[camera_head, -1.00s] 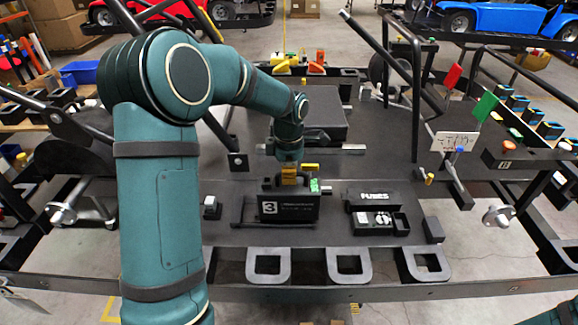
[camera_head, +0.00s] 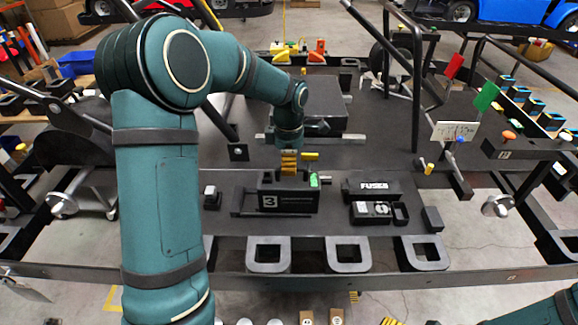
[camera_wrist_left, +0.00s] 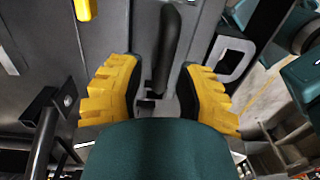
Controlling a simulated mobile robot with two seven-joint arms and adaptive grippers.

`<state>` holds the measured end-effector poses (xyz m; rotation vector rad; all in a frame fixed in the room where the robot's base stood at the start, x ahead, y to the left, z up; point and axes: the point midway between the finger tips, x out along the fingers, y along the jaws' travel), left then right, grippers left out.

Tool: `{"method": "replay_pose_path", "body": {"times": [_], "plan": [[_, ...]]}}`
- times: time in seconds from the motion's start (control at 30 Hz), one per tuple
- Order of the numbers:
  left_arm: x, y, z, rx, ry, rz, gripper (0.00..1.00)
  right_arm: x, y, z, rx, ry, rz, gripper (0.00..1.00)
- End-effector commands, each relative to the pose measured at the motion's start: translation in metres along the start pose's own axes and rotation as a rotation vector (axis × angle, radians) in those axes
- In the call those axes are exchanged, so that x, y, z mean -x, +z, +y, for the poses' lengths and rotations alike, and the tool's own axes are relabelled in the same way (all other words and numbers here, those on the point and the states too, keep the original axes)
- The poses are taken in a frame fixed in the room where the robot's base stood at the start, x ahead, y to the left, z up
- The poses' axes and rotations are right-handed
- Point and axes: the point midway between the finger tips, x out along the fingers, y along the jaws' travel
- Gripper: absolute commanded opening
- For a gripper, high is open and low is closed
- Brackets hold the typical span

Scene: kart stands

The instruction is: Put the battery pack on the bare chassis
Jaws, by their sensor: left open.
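The battery pack (camera_head: 288,200) is a black box marked 3 with a green patch on top. It sits level on the bare chassis deck (camera_head: 225,180), within a low dark frame, left of the fuse box. My left gripper (camera_head: 298,160) is open just above it. In the left wrist view the pack's black handle (camera_wrist_left: 170,45) stands between the spread yellow fingers (camera_wrist_left: 155,100), apart from both. The pack's underside is hidden. Part of my right arm shows at the bottom right corner; yellow ribbed pieces (camera_head: 391,321) at the bottom edge may be its fingers.
The fuse box (camera_head: 374,187) and a small black unit (camera_head: 371,212) stand right of the pack. A small black block with a light top (camera_head: 211,197) is on the left. Square loops (camera_head: 268,254) line the front edge. Upright bars (camera_head: 417,90) rise at the right.

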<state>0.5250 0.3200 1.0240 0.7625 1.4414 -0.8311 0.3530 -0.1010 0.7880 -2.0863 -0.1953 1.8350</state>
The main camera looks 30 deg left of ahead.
Motion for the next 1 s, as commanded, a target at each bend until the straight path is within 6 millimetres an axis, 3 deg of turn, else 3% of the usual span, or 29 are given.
{"method": "replay_pose_path", "body": {"times": [0.3,0.5,1.0], "plan": [[0.067,0.001,0.001,-0.001,0.005,-0.002,0.34,0.011,-0.005,-0.004,-0.003,0.001,0.010,1.00],[0.095,0.000,0.000,-0.001,0.002,-0.001,0.34,0.015,-0.007,-0.005,-0.004,0.001,0.015,1.00],[0.104,0.000,0.000,0.000,0.000,0.000,0.34,0.015,-0.008,-0.006,-0.005,0.002,0.016,1.00]]}}
